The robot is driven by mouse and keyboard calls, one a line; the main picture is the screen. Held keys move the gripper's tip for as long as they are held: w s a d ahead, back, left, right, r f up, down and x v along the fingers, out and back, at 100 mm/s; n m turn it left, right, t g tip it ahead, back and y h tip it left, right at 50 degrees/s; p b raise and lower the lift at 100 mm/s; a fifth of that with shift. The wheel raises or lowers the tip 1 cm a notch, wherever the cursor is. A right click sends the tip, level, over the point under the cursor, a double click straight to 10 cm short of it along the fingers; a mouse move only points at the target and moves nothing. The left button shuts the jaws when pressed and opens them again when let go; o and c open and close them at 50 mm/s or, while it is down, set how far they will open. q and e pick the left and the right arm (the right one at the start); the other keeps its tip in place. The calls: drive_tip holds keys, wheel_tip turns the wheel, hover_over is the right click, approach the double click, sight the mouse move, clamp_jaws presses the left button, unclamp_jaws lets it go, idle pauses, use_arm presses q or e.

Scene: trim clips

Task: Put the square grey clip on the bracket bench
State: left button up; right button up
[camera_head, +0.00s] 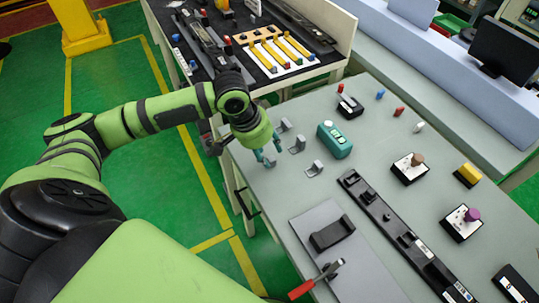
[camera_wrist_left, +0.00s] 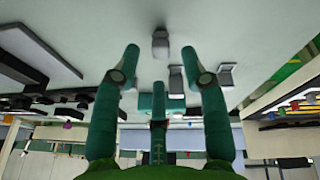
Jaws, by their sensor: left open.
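Three small grey clips stand on the near left part of the grey table (camera_head: 375,100): a far one (camera_head: 285,125), a middle one (camera_head: 297,146) and a near one (camera_head: 315,168). I cannot tell surely which is the square one. My left gripper (camera_head: 269,156) is open and empty beside them, at the table's left edge. In the left wrist view its fingers (camera_wrist_left: 160,52) are spread, with one grey clip (camera_wrist_left: 160,42) showing beyond the gap and two more clips to its right. I cannot tell which surface is the bracket bench.
A teal box (camera_head: 334,140) stands just right of the clips. A long black rail (camera_head: 400,235) and a grey plate with a dark cradle and a red-handled clamp (camera_head: 315,280) lie nearer. A dark bench (camera_head: 205,65) with yellow strips stands behind, left.

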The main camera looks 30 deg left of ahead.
use_arm(q)
drive_tip(key=v, duration=0.9)
drive_tip(key=shift+r, duration=0.15)
